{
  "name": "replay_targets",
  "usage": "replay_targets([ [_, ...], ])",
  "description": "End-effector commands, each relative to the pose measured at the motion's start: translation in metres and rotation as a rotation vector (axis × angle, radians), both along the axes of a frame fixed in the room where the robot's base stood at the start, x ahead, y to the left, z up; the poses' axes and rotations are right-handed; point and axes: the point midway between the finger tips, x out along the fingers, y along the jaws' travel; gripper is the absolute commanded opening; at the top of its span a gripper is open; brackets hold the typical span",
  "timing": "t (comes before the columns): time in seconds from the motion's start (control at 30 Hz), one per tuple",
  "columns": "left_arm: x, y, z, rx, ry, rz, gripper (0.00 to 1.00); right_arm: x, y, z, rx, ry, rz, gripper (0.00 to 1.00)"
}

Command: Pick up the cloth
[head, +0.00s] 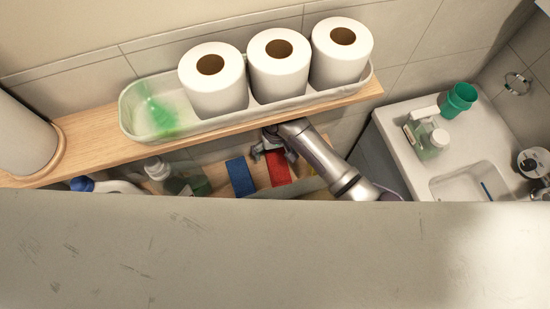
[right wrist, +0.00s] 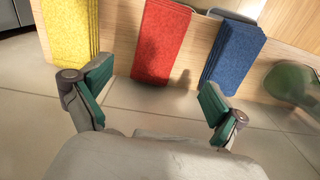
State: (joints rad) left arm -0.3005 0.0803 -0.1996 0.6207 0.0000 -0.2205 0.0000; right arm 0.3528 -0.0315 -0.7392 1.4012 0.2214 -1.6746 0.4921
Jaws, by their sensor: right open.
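A red cloth (head: 278,168) hangs over the edge of a lower wooden shelf, with a blue cloth (head: 240,178) beside it. In the right wrist view the red cloth (right wrist: 161,42) hangs between a stack of yellow cloths (right wrist: 70,28) and a stack of blue cloths (right wrist: 234,55). My right gripper (head: 268,151) is open and empty near the red cloth. In the right wrist view its two green-padded fingertips (right wrist: 156,80) lie either side of the red cloth's lower end; I cannot tell the exact gap. My left gripper is not in view.
Above is a wooden shelf (head: 92,149) with a tray (head: 127,122) of three paper rolls and a green brush. Bottles (head: 160,170) stand below at left. A sink (head: 405,160) with a soap bottle and green cup is at right. A pale surface (head: 260,250) fills the foreground.

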Motion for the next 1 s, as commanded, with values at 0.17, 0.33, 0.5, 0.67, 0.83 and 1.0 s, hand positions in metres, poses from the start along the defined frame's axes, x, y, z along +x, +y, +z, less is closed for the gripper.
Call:
replay_targets([
  [0.17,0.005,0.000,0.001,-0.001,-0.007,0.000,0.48,0.002,0.000,-0.011,-0.016,0.006,0.000,0.97],
  [0.33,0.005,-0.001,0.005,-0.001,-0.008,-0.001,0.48,0.001,-0.002,-0.029,-0.016,0.005,0.000,0.97],
  [0.5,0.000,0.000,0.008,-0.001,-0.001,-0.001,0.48,0.000,-0.005,-0.056,-0.015,0.006,0.000,0.97],
  [0.67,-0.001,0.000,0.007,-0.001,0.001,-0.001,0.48,0.001,-0.005,-0.071,-0.013,0.003,0.001,0.97],
  [0.83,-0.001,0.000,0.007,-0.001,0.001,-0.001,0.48,0.001,-0.004,-0.072,-0.012,0.001,0.001,0.97],
  [1.0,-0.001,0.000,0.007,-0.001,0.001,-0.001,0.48,0.001,-0.004,-0.072,-0.012,0.002,0.001,0.80],
])
